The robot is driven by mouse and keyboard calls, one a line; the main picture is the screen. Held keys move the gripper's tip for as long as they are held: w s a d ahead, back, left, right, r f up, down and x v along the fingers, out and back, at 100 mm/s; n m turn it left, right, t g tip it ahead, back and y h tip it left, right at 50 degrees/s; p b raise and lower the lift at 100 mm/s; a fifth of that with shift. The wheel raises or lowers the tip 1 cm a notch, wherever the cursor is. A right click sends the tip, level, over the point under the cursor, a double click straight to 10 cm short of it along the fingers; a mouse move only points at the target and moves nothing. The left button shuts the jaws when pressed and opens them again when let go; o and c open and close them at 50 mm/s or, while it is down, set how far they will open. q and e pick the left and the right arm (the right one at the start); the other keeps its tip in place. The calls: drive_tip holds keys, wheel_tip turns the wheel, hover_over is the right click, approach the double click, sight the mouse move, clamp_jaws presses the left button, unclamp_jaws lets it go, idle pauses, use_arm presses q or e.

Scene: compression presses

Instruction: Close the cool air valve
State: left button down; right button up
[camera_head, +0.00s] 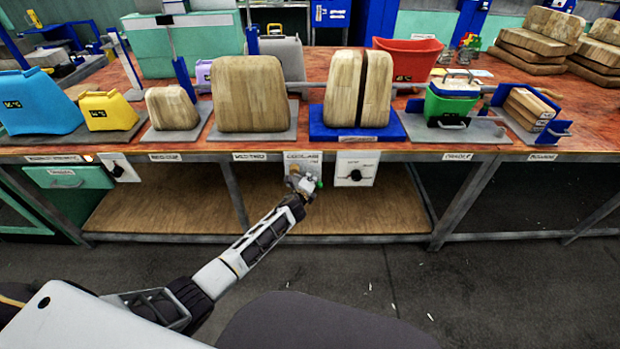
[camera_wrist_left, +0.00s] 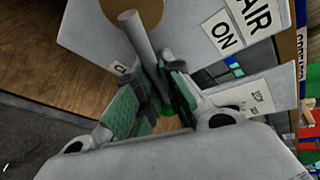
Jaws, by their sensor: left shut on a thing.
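The cool air valve panel (camera_head: 303,158) is a pale plate under the front edge of the workbench. My left gripper (camera_head: 304,184) is at this plate and covers its lower part. The "AIR" and "ON" labels (camera_wrist_left: 237,28) are on the plate to the right of the rod. The fingers hide the rod's end. My right gripper is not in view.
A white panel with a black knob (camera_head: 355,169) hangs just to the right of the valve plate. Above, the bench top carries wooden blocks on a blue base (camera_head: 358,130) and a green container (camera_head: 452,105). A lower wooden shelf (camera_head: 170,200) lies behind my arm.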

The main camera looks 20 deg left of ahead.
use_arm(q)
drive_tip(key=a+f+m+y+p, duration=0.1)
drive_tip(key=m, duration=0.1)
drive_tip(key=s+a+f+m+g+y+p, duration=0.1)
drive_tip(key=a+m+y+p, duration=0.1)
drive_tip(key=a+f+m+y+p, duration=0.1)
drive_tip(key=a+m+y+p, duration=0.1)
drive_tip(key=m, duration=0.1)
drive_tip(key=shift+s+a+f+g, duration=0.1)
drive_tip(key=shift+s+f+g, duration=0.1)
drive_tip(key=shift+g, duration=0.2)
drive_tip(key=shift+s+a+m+y, duration=0.1)
drive_tip(key=shift+a+m+y, duration=0.25)
drive_tip(key=shift+y, duration=0.25)
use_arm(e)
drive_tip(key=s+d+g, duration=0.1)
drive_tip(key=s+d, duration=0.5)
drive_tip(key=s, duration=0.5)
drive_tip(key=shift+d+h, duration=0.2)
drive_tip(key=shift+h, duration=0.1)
use_arm(q)
drive_tip(key=c, duration=1.5)
unclamp_jaws()
drive_tip(key=shift+d, duration=0.1)
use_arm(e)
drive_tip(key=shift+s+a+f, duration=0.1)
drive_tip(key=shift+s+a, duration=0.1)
